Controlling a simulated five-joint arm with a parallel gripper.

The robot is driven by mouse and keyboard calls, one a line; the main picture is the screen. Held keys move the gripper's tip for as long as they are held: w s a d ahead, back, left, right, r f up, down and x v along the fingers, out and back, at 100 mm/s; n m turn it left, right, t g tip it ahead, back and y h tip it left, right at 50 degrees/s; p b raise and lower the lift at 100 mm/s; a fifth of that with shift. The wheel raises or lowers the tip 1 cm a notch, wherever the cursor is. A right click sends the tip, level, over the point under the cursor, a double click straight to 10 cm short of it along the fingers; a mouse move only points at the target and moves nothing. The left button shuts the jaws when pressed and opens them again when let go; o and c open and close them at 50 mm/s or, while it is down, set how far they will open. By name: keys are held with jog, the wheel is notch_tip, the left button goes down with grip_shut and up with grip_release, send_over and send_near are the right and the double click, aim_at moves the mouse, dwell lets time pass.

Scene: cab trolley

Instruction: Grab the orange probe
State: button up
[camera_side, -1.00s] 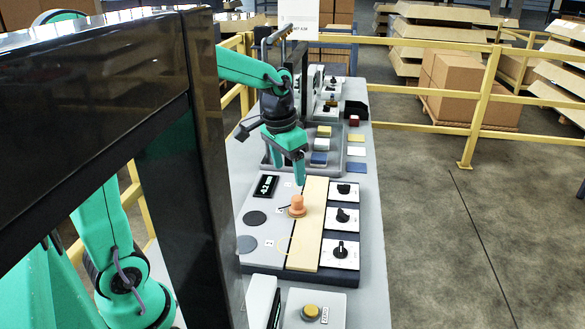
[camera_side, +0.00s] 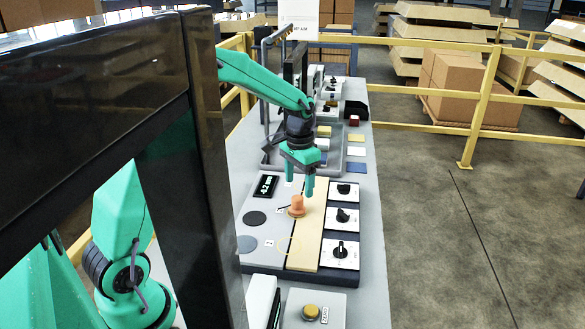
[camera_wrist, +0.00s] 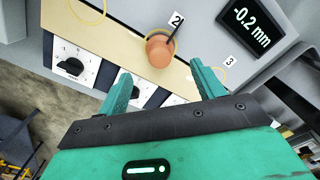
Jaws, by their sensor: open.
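The orange probe (camera_side: 297,203) stands upright on the panel, beside the left edge of a cream strip (camera_side: 312,222). In the wrist view the probe (camera_wrist: 160,51) is beyond my fingertips, near the label 2, with a dark thin rod lying across its edge. My gripper (camera_side: 299,190) is open and empty, with its green fingers pointing down just behind and above the probe. In the wrist view my gripper (camera_wrist: 160,80) shows its two fingers apart, with the probe ahead of the gap and not between them.
Black knobs (camera_side: 343,215) on white plates line the panel's right side. A display (camera_wrist: 251,24) reads -0.2 mm. A dark disc (camera_side: 255,218) and a grey disc (camera_side: 247,244) lie to the left.

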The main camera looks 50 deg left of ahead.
aim_at(298, 196)
jog(key=shift+f, duration=1.1)
jog(key=shift+f, duration=0.1)
jog(key=shift+s+f, duration=0.1)
jog(key=shift+f, duration=2.35)
jog(key=shift+c, duration=0.2)
jog(key=c, duration=1.2)
jog(key=shift+r, duration=0.1)
jog(key=shift+r, duration=0.45)
notch_tip(298, 196, up, 3)
jog(key=shift+r, duration=0.15)
jog(key=s+d+r, duration=0.3)
jog(key=d+r, duration=0.3)
jog(key=d, duration=0.5)
jog(key=shift+s+r, duration=0.15)
jog(key=shift+r, duration=0.15)
